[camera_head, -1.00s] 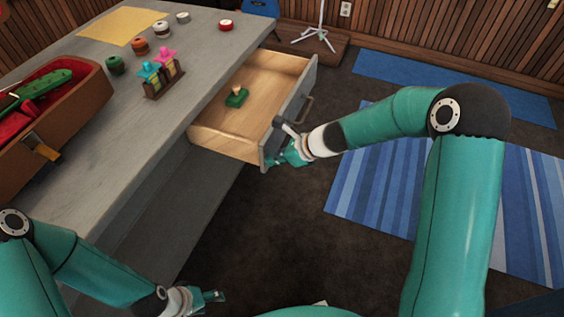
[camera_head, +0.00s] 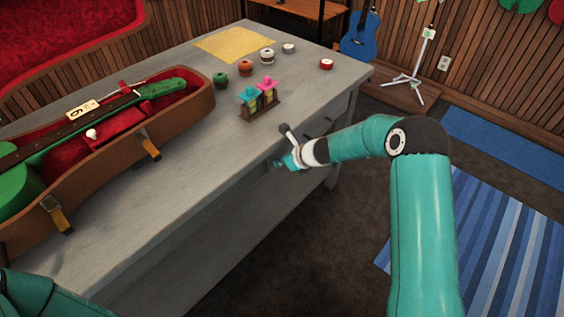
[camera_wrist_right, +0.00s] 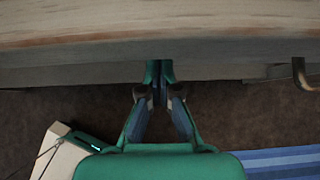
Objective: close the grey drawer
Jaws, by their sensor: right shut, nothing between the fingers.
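The grey drawer (camera_wrist_right: 225,72) is in the grey table, under its top. In the head view its inside no longer shows and its front looks about level with the table's side; my right arm hides part of it. The dark drawer handle (camera_wrist_right: 303,74) shows at the right edge of the right wrist view. My right gripper (camera_head: 280,162) is shut and empty, with its fingertips (camera_wrist_right: 158,80) at the drawer front, left of the handle. I cannot tell if they touch. My left gripper is out of view.
On the grey table (camera_head: 205,165) are an open ukulele case (camera_head: 190,113) with a green ukulele (camera_head: 165,87), a small rack (camera_head: 262,111), several round pots and a yellow cloth (camera_head: 235,43). A white stand (camera_head: 405,80) and a blue ukulele (camera_head: 360,35) are beyond. Floor shows right of the table.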

